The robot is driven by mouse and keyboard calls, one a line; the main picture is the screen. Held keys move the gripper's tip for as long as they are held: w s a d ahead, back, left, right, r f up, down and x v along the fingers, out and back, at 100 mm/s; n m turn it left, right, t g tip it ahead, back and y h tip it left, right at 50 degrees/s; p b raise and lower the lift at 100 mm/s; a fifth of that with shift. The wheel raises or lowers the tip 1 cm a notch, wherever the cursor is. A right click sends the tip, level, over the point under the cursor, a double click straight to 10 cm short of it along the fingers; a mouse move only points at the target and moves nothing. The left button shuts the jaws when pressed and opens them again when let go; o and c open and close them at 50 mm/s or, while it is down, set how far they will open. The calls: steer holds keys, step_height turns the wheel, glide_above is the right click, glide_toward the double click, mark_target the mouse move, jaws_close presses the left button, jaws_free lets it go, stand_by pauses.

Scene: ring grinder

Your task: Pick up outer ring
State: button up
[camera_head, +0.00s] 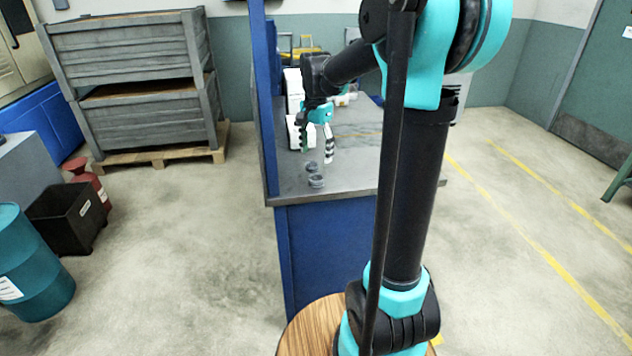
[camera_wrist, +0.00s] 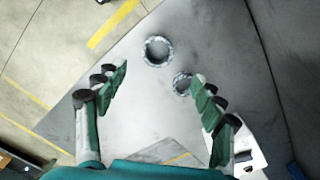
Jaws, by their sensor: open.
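Two grey metal rings lie on the grey bench top. In the wrist view, the larger ring (camera_wrist: 158,51) lies ahead of the fingertips, near the middle between them. A smaller ring (camera_wrist: 182,83) lies close beside the right finger, and I cannot tell whether they touch. In the head view, the rings show small near the bench's front edge, one nearer the edge (camera_head: 316,181) and one just behind it (camera_head: 312,167). My gripper (camera_head: 316,157) hangs over the bench just behind the rings. In the wrist view, my gripper (camera_wrist: 160,88) is open with nothing between its green fingers.
The blue bench (camera_head: 325,230) has a blue upright (camera_head: 264,100) on its left side. White items (camera_head: 294,92) stand on the bench behind my gripper. Grey crates (camera_head: 135,85) stand on a pallet at the left. The bench's front area around the rings is clear.

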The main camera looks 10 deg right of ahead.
mark_target(316, 174)
steer(key=shift+s+f, duration=0.15)
steer(key=shift+f, duration=1.95)
steer(key=shift+s+f, duration=0.15)
steer(key=shift+f, duration=1.9)
steer(key=c, duration=1.3)
steer(key=shift+r, duration=0.1)
